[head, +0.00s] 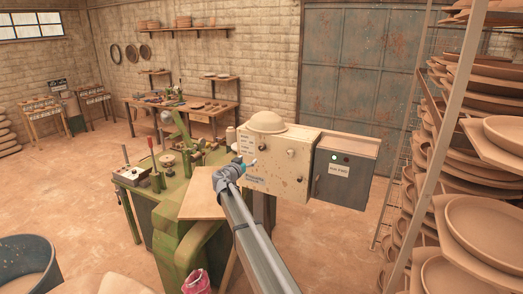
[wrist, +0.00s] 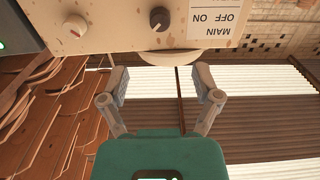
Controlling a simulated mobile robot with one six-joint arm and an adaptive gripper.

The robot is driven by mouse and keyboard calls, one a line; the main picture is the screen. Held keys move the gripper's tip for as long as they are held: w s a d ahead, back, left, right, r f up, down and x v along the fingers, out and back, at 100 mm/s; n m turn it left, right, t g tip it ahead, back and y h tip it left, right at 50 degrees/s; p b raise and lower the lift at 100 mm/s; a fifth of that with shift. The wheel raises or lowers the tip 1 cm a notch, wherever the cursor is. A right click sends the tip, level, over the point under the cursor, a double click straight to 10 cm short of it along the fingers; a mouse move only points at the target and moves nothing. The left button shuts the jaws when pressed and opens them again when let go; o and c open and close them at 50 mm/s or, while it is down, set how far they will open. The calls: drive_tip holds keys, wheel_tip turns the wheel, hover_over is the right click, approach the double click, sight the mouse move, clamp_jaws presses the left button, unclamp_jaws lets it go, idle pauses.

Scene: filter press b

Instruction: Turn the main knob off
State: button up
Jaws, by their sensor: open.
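The cream control box (head: 284,168) stands beyond the end of my arm in the head view. In the wrist view, its face (wrist: 115,38) crosses the top and appears upside down. A dark round knob (wrist: 159,18) sits on it beside a white label (wrist: 218,17) reading MAIN, OFF and ON. I cannot tell which way the knob points. My gripper (wrist: 160,76) is open and empty, its two fingers apart. The knob lies ahead of the gap between them, and they do not touch it. In the head view the gripper (head: 249,165) is small and partly hidden by my arm.
A second, beige knob (wrist: 75,26) is on the same face. A grey box (head: 342,178) with a lit green lamp adjoins the control box. A clay bowl (head: 267,122) sits on top. A green machine (head: 175,200) stands left; shelves of clay plates (head: 480,170) stand right.

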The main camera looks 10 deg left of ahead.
sight(261, 149)
drive_tip(key=x, duration=1.2)
drive_tip(key=shift+w+d, duration=0.15)
drive_tip(key=shift+w, duration=0.15)
clamp_jaws()
